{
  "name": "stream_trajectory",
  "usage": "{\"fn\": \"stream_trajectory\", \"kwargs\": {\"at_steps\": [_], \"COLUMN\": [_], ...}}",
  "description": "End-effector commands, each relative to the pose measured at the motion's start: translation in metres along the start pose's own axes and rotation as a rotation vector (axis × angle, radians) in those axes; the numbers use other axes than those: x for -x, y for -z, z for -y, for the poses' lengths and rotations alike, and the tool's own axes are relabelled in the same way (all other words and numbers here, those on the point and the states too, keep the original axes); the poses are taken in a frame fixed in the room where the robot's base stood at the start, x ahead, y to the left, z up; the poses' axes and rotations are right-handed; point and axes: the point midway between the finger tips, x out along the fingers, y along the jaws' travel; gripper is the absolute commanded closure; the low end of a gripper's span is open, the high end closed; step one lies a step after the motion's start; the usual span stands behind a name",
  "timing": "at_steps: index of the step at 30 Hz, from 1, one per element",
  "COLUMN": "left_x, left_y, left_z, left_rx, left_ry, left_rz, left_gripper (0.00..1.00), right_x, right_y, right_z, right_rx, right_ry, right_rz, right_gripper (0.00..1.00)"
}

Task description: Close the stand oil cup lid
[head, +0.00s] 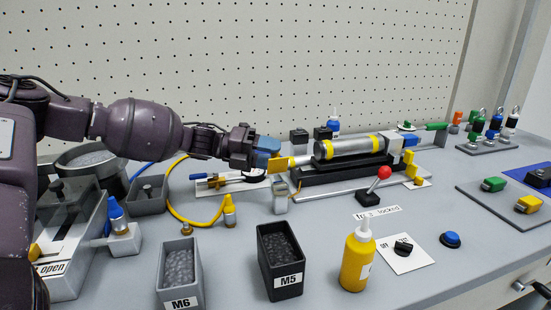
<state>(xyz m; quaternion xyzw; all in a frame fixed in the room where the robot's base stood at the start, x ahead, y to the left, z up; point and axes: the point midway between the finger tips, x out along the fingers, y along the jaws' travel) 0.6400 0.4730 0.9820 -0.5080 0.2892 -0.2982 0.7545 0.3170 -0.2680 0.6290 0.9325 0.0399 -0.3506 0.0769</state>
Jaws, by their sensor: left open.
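A small pale grey cup (280,197) stands on the bench in front of the left end of the cylinder stand (345,174); it looks like the oil cup. A yellow flap (281,164) shows just above and behind it, and it may be the raised lid; I cannot tell whether it is joined to the cup. My left gripper (269,151) comes in from the left and is open, its blue fingertips close to the flap's upper left side. Whether they touch it is unclear. My right gripper is out of view.
A silver cylinder with yellow bands (349,147) lies on the stand. A red-knobbed lever (384,173) stands in front. The M5 bin (266,284), M6 bin (164,294) and yellow bottle (357,258) stand nearer. A yellow hose (172,205) curves at left.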

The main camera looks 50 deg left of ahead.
Motion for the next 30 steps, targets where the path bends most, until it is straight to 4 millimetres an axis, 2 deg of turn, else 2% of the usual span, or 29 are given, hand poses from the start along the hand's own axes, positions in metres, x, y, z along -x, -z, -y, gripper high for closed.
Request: {"fn": "stream_trajectory", "kwargs": {"at_steps": [6,11,20,30], "left_x": [-0.004,-0.004,-0.004,-0.004], "left_y": [0.0,0.0,0.0,0.001], "left_z": [0.001,0.002,0.001,0.005], "left_rx": [-0.001,-0.001,-0.001,-0.055], "left_ry": [0.002,0.002,0.002,-0.016], "left_rz": [0.001,0.001,0.0,0.001], "left_gripper": [0.54,0.55,1.0,1.0], "right_x": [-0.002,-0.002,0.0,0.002], "right_y": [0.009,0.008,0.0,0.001], "right_z": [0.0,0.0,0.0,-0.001], "right_rx": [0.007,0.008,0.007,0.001], "right_ry": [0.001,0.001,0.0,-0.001], "right_rz": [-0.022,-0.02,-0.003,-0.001], "right_gripper": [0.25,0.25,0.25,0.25]}}
